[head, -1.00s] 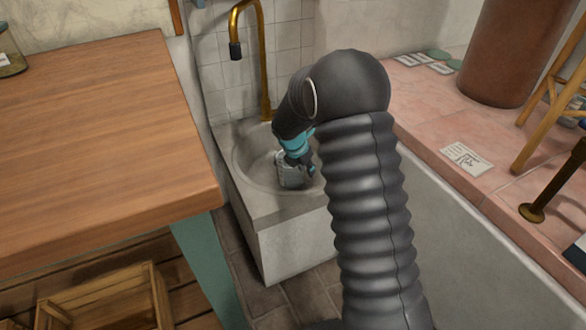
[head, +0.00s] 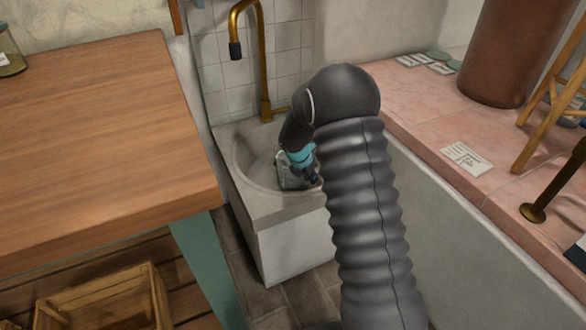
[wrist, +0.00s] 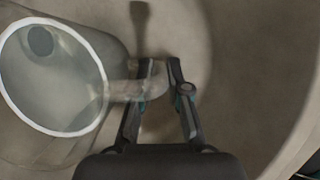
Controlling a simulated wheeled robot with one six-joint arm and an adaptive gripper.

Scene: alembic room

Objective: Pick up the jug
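The jug (wrist: 75,90) is a clear glass vessel in the sink basin. In the head view the jug (head: 287,177) is partly hidden by my gripper (head: 312,176). In the wrist view its round mouth is at the left and its handle (wrist: 150,85) points right. My gripper (wrist: 154,68) has its fingers apart, with the handle's outer bar between them. The left finger shows through the handle, and the right finger is very close to its outer side. I cannot tell whether either finger touches it.
The stone sink (head: 262,207) has a brass tap (head: 264,70) behind it. A wooden counter (head: 90,140) stands close on the left. A pink tiled ledge (head: 420,110) runs along the right, with a card (head: 467,158) on it.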

